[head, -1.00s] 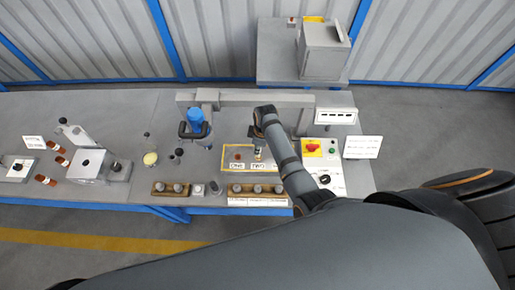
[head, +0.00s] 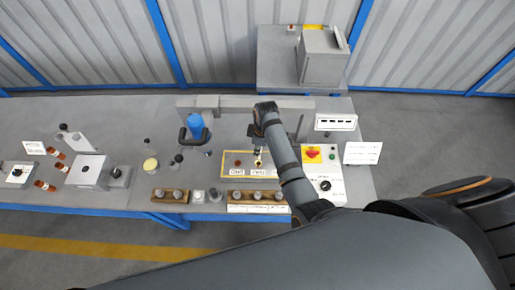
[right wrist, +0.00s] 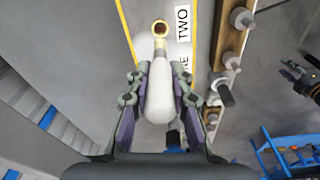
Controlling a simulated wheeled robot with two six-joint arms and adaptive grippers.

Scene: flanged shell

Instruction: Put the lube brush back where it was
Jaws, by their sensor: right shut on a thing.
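My right gripper (right wrist: 160,85) is shut on the white, rounded handle of the lube brush (right wrist: 159,100). The brush's far end points toward a round, brown-lined shell (right wrist: 160,28); I cannot tell whether the tip is inside it. In the head view the right gripper (head: 259,148) is over the yellow-edged tray (head: 247,153), above the label "TWO" (head: 258,173). A reddish-brown round piece (head: 238,161) sits above the label "ONE" (head: 237,172).
Wooden racks with grey pegs (head: 251,196) line the front edge. A control box with a red knob (head: 313,153) is to the right. A grey beam (head: 235,102) runs behind.

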